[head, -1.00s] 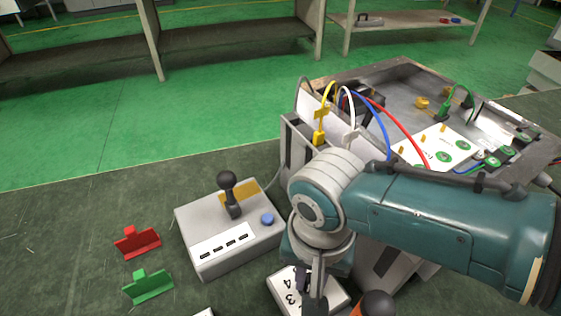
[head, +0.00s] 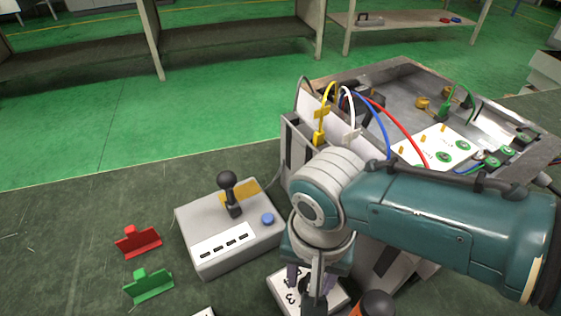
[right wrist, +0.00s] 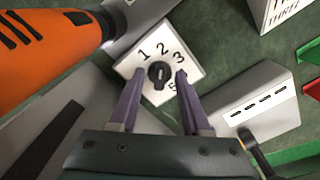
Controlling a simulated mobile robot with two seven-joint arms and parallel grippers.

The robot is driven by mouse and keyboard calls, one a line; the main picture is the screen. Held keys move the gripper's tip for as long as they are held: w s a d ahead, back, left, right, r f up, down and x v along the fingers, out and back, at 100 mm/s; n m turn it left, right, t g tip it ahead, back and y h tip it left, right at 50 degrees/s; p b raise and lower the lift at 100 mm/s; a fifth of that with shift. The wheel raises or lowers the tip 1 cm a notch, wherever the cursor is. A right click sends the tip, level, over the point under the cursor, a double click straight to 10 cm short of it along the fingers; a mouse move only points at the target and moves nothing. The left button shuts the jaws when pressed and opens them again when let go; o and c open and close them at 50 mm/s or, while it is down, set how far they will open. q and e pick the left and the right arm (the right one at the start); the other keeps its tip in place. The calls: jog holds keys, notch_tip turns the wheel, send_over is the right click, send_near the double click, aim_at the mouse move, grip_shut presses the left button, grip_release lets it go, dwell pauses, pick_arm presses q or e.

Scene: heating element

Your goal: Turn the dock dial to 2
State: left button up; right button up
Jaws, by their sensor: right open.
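The dock dial is a white box with a black knob (right wrist: 159,73) and printed digits 1, 2 and 3. Another digit is partly hidden by the right finger. The knob's bar stands roughly upright in the right wrist view, near the 2; I cannot tell exactly which mark it points to. My right gripper (right wrist: 159,78) is open, with one purple finger on each side of the knob; contact is not clear. In the head view the white dial box (head: 281,290) is partly hidden beneath my right gripper (head: 313,285). My left gripper is not in view.
A grey joystick box (head: 205,262) with a blue button stands left of the dial. Red (head: 138,241) and green (head: 148,285) holders lie further left. An orange-and-black tool (right wrist: 40,45) is close to my right gripper. A grey dock with cables (head: 400,75) stands behind my arm.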

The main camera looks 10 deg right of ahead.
aim_at(309, 284)
notch_tip(309, 284, up, 10)
jog(key=p, duration=0.5)
jog(key=shift+p, duration=0.35)
jog(key=shift+f, duration=0.1)
